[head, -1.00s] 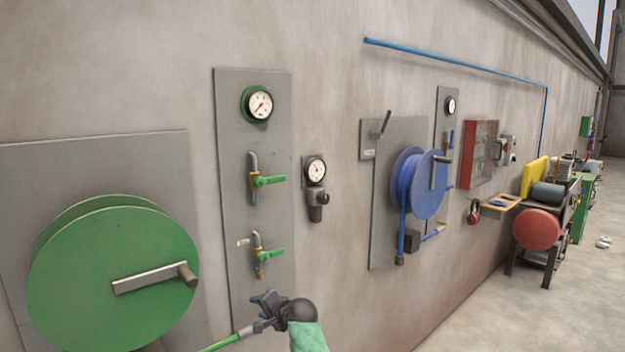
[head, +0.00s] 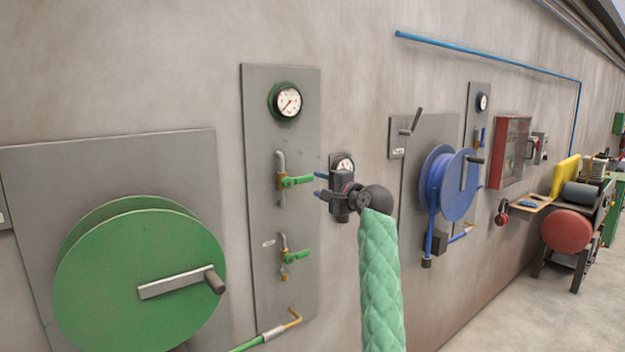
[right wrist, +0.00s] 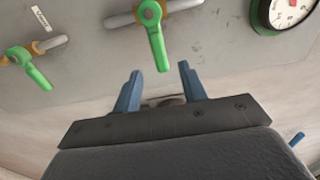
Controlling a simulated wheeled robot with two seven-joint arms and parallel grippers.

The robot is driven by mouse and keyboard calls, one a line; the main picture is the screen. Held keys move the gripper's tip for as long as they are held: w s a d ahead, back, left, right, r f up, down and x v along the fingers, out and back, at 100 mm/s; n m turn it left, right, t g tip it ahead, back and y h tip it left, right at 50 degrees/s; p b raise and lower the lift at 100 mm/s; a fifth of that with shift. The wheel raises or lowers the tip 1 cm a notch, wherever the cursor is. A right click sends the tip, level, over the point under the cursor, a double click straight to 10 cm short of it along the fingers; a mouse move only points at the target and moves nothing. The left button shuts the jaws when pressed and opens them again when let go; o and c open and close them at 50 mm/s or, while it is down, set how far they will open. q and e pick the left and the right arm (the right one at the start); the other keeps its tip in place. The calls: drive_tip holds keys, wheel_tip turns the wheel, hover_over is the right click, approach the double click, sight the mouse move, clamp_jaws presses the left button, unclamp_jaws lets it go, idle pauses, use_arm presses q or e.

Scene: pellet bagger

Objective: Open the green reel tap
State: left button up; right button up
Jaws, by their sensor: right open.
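Two taps with green lever handles sit on a grey panel (head: 257,190) right of the green reel (head: 140,275). The upper tap (head: 296,181) and the lower tap (head: 294,257) both have levers pointing right, across their pipes. I cannot tell from the pictures which is the reel tap. My right gripper (head: 319,185) is open and empty, just right of the upper lever. In the right wrist view, the upper tap's lever (right wrist: 157,45) points toward the gap between my blue fingers (right wrist: 160,88). The lower tap (right wrist: 27,62) is further left. My left gripper is out of view.
A green-rimmed gauge (head: 287,101) is above the taps. A small gauge unit (head: 343,165) on the wall is partly hidden behind my right gripper. The blue reel (head: 450,185) stands further right. A green hose (head: 248,344) runs below the taps.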

sight(306, 180)
drive_tip(key=p+x, duration=0.1)
drive_tip(key=x, duration=0.3)
drive_tip(key=shift+w+r+p, duration=0.1)
drive_tip(key=shift+p, duration=0.25)
drive_tip(key=shift+w+a, duration=0.45)
drive_tip(key=shift+w, duration=0.05)
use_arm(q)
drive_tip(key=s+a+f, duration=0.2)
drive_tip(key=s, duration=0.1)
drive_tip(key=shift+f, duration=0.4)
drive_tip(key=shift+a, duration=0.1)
use_arm(e)
clamp_jaws()
